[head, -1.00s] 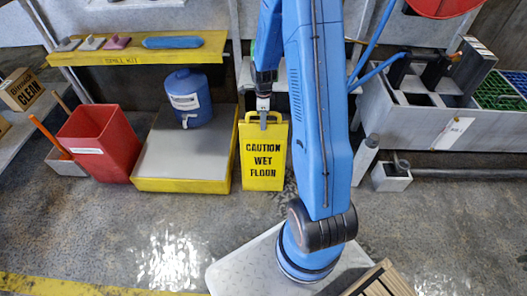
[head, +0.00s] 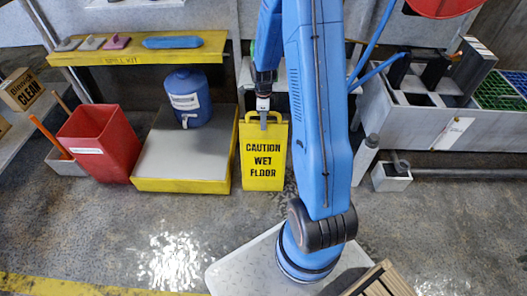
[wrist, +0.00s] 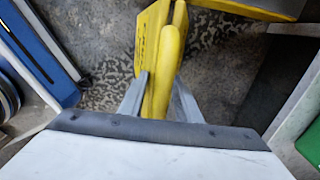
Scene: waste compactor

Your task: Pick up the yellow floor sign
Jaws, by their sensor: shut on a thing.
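The yellow floor sign (head: 263,160), lettered "CAUTION WET FLOOR", stands upright beside the right end of the yellow-edged platform in the head view. My gripper (head: 264,124) is at the top of the sign, at its handle. In the wrist view the sign (wrist: 150,38) runs away below, and my gripper's two grey fingers (wrist: 158,98) sit on either side of its yellow top edge. The gripper is shut on the sign. I cannot tell whether the sign's foot touches the floor.
The yellow-edged platform (head: 185,150) with a blue jug (head: 187,97) is close on the left, beside a red bin (head: 97,143). A grey cylinder (head: 366,158) and a grey compartment bench (head: 450,125) stand to the right.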

